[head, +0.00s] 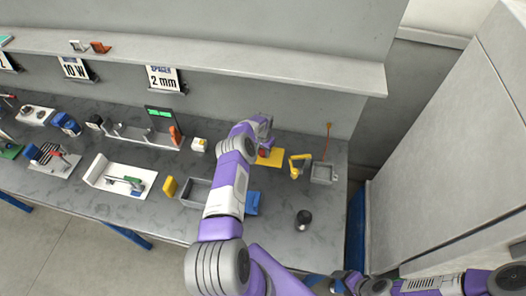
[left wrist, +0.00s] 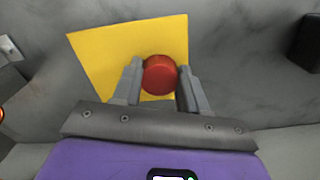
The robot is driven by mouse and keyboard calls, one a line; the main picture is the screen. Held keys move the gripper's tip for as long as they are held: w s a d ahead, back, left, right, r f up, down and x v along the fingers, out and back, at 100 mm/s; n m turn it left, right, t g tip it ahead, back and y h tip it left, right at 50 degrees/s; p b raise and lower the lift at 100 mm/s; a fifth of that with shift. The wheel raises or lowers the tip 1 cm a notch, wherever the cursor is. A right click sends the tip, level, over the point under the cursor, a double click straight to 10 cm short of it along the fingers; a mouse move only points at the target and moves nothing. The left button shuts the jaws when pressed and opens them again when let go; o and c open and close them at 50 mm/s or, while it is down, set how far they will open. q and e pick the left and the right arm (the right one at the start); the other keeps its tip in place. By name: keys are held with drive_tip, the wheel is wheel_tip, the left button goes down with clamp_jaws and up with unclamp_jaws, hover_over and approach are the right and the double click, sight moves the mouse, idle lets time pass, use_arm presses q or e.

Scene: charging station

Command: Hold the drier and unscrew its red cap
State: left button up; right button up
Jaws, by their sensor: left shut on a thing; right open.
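The drier's round red cap (left wrist: 159,76) shows between the two fingers of my left gripper (left wrist: 159,84) in the left wrist view. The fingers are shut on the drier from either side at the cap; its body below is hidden. In the head view, my left gripper (head: 265,145) is over the yellow mat (head: 275,159), and only a small reddish part of the drier shows beneath it. My right gripper (head: 325,286) is low at the bottom edge of the head view, open and away from the drier.
Right of the mat stand a yellow hooked device (head: 297,164) and a grey tray (head: 323,173). A black cylinder (head: 303,218) is nearer the front edge. A grey bin (head: 194,191) and a blue object (head: 252,203) flank my left arm. The right front bench is mostly clear.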

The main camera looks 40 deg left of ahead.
sight(263, 152)
use_arm(q)
drive_tip(key=shift+f, duration=0.1)
drive_tip(key=shift+f+b, duration=0.1)
drive_tip(key=shift+b, duration=0.2)
drive_tip(key=o, duration=1)
wheel_tip(263, 152, up, 12)
drive_tip(key=shift+r, duration=0.2)
